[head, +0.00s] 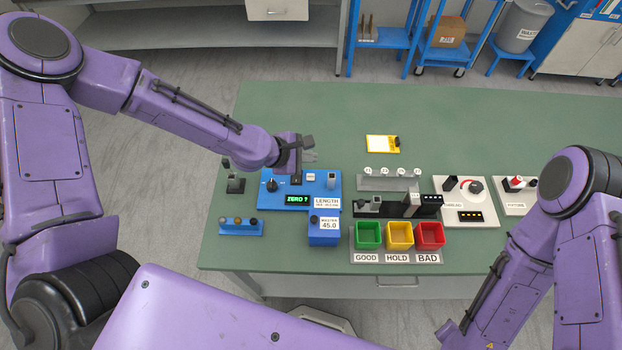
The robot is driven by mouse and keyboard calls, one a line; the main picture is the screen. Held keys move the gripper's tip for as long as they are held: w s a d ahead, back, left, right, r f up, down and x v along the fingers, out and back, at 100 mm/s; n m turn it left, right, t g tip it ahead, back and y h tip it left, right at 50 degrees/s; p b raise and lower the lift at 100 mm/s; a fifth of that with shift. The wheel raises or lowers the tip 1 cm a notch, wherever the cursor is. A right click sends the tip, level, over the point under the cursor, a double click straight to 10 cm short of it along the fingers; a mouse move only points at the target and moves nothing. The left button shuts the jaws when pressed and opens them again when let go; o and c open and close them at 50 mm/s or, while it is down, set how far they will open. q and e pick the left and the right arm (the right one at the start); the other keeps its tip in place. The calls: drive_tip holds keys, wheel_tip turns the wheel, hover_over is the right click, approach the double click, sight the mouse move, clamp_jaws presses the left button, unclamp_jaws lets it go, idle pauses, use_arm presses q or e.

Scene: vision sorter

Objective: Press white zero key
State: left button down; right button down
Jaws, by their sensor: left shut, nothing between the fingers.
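The blue length gauge (325,190) stands on the green bench, its lit green display (297,199) reading "ZERO ?". A small white key (311,177) is on its top face, right of a black knob (271,185). My left gripper (299,161) is shut and empty over the gauge's back edge, just behind and left of the white key in the picture. I see a gap between them in the picture, but cannot tell the height. My right gripper is out of view; only its arm shows at the right.
A blue block marked "MASTER 45.0" (323,238) stands in front of the gauge. Green (368,247), yellow (400,248) and red (430,248) bins are to its right. A grey rack (388,184) stands behind them. The bench (300,110) behind the gauge is clear.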

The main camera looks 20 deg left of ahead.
sight(308, 179)
use_arm(q)
wheel_tip(308, 179, down, 5)
drive_tip(key=b, duration=0.3)
drive_tip(key=shift+s+f+b, duration=0.15)
drive_tip(key=shift+b, duration=0.25)
drive_tip(key=shift+f, duration=0.25)
drive_tip(key=shift+r, duration=0.1)
idle(1.1)
drive_tip(key=shift+f+b, duration=0.35)
drive_tip(key=shift+f, duration=0.05)
drive_tip(key=shift+f+b, duration=0.4)
drive_tip(key=shift+f, duration=0.05)
idle(0.4)
drive_tip(key=shift+r, duration=0.2)
drive_tip(key=shift+r+p, duration=0.7)
drive_tip(key=shift+p, duration=0.15)
